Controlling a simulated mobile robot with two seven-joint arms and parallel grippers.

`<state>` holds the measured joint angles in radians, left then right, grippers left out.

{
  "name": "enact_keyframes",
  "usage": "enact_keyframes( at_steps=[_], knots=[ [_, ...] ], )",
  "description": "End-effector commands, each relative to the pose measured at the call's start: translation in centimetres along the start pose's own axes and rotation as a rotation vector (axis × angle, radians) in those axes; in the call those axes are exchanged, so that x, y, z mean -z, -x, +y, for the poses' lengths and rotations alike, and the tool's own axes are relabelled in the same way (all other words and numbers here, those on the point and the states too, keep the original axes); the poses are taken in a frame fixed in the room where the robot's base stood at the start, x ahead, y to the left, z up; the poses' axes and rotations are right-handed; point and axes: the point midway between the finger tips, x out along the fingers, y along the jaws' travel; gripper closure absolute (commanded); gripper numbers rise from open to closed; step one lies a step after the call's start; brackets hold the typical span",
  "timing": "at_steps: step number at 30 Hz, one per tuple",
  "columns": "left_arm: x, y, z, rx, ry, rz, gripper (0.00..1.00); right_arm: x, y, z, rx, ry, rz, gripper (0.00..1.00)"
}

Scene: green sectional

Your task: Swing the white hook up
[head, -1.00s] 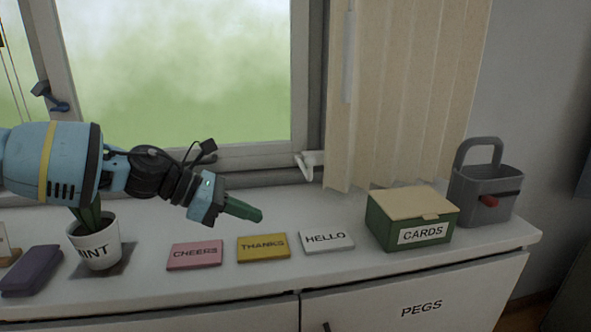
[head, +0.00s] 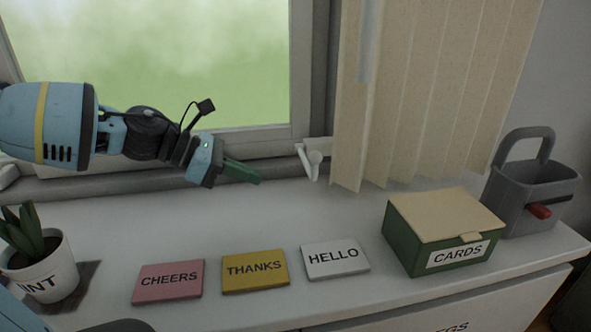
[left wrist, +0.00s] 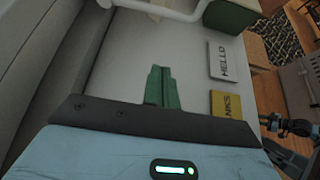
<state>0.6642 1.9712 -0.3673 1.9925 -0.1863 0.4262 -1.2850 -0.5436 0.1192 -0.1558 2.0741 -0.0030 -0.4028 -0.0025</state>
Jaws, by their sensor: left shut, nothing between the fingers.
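The white hook (head: 309,160) is at the lower right corner of the window frame, beside the curtain, with its rounded end sticking out. My left gripper (head: 243,172) is shut and empty, its green fingers pointing right toward the hook with a gap between. In the left wrist view the shut green fingers (left wrist: 162,88) point up the picture toward a white curved bar (left wrist: 160,10), likely the hook, cut off by the top edge. Dark parts of my other arm show at the right edge there; its fingers are not clear.
Pink CHEERS (head: 168,282), yellow THANKS (head: 254,271) and white HELLO (head: 335,258) cards lie along the sill. A green CARDS box (head: 440,235), a grey caddy (head: 532,195) and a potted plant (head: 42,265) stand there. The curtain (head: 430,90) hangs just right of the hook.

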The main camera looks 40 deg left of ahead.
Motion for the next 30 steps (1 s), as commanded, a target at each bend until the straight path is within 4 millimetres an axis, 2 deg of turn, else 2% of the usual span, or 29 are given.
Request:
enact_keyframes(
  at_steps=[8,30],
  knots=[
    [0.2,-1.1,0.0,0.000,0.001,0.003,1.00,-0.3,-0.3,0.1,0.000,0.000,-0.004,0.67],
    [0.3,-8.8,0.0,0.001,0.001,0.005,1.00,-1.1,-2.5,0.4,-0.003,0.006,-0.003,0.67]
  ],
)
